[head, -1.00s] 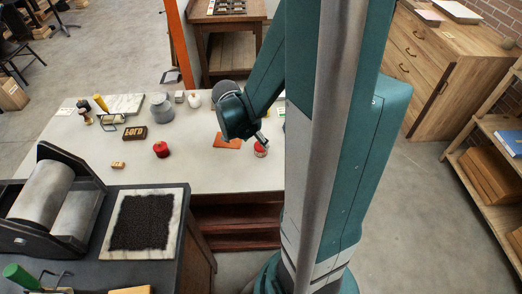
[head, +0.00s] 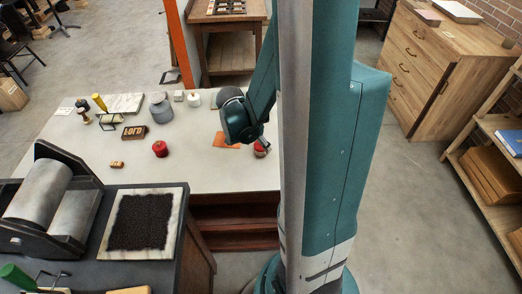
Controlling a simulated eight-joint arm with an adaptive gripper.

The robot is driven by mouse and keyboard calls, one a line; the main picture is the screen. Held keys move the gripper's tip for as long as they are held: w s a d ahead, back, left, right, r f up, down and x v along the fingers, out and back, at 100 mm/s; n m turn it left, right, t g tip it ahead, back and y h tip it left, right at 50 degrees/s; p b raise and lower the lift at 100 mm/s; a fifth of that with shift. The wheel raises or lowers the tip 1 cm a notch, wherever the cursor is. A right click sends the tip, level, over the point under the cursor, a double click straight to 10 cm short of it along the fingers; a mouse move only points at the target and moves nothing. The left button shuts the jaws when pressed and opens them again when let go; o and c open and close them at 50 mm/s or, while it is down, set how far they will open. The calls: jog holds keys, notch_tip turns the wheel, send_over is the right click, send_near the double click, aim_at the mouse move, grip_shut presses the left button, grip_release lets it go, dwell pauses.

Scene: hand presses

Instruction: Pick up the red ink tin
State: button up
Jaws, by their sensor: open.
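A small red tin (head: 259,153) stands on the pale tabletop (head: 215,178), right of the orange sheet, near my arm's column. My gripper (head: 261,146) is directly at the tin, from above, and covers part of it. Its fingers are small and dark in this view. They are open, and I cannot tell whether they touch the tin. Another red round object (head: 160,149), with a dark top, stands further left on the same table.
An orange sheet (head: 226,140) lies left of the tin. A grey jar (head: 161,108), a white pot (head: 194,98) and a dark lettered block (head: 134,132) stand further left. A roller press (head: 48,198) fills the lower left. The table's front middle is clear.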

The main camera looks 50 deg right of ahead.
aim_at(260, 145)
jog(key=shift+b+x, duration=0.4)
jog(key=shift+x, duration=1.35)
jog(key=c, duration=1.1)
jog(key=shift+r+p, duration=1.3)
jog(key=shift+r, duration=3.7)
